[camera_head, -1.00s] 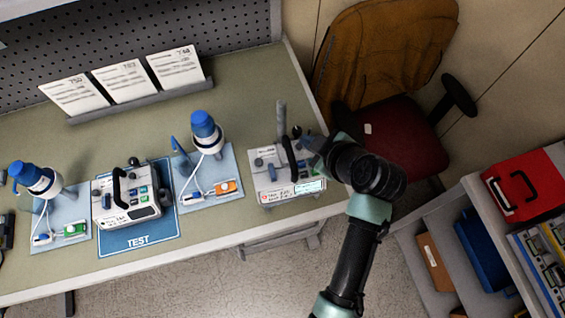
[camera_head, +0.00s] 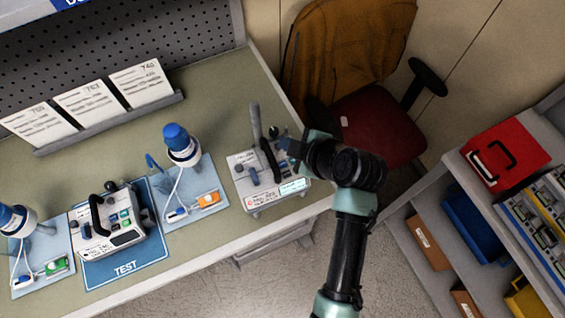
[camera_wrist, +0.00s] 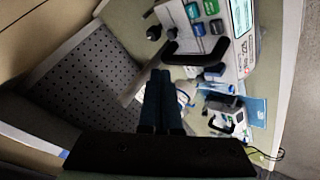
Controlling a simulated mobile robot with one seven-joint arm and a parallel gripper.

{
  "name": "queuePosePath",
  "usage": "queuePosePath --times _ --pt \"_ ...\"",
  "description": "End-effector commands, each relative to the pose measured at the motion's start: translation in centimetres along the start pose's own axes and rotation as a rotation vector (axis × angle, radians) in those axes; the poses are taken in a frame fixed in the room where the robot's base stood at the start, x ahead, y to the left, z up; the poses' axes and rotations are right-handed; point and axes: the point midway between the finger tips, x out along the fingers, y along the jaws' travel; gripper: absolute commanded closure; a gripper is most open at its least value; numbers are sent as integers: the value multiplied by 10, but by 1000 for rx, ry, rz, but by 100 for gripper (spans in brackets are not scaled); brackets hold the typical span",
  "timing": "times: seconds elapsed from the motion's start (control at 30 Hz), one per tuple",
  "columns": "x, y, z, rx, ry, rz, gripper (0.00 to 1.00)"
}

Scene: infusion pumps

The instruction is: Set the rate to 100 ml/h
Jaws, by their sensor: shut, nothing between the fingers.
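An infusion pump (camera_head: 262,184) with a black handle, coloured buttons and a small lit display (camera_head: 293,186) stands at the right end of the bench. In the wrist view this pump (camera_wrist: 228,62) is at the upper right, with its green and blue buttons (camera_wrist: 205,27) showing. My gripper (camera_head: 292,150) is beside the pump's upper right, close to its handle; I cannot tell if it touches. In the wrist view my gripper (camera_wrist: 160,78) has its fingers together and empty, near the handle's end. A second pump (camera_head: 106,226) stands on the blue TEST mat (camera_head: 125,268). The display figures are too small to read.
Two blue-capped devices (camera_head: 182,146) stand on pale blue mats. Three white cards (camera_head: 88,103) lean at the back. A chair with a brown jacket (camera_head: 345,50) is right of the bench. A shelf with a red box (camera_head: 510,150) is at far right.

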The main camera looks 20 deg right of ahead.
Motion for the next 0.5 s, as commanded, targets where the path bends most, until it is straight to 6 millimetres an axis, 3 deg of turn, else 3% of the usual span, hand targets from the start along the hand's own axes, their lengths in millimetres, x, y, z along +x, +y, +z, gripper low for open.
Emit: queuePosePath --times 0.3,0.5 --pt "36 -27 26 0 0 -1 100" --pt "49 -36 36 0 0 -1 100"
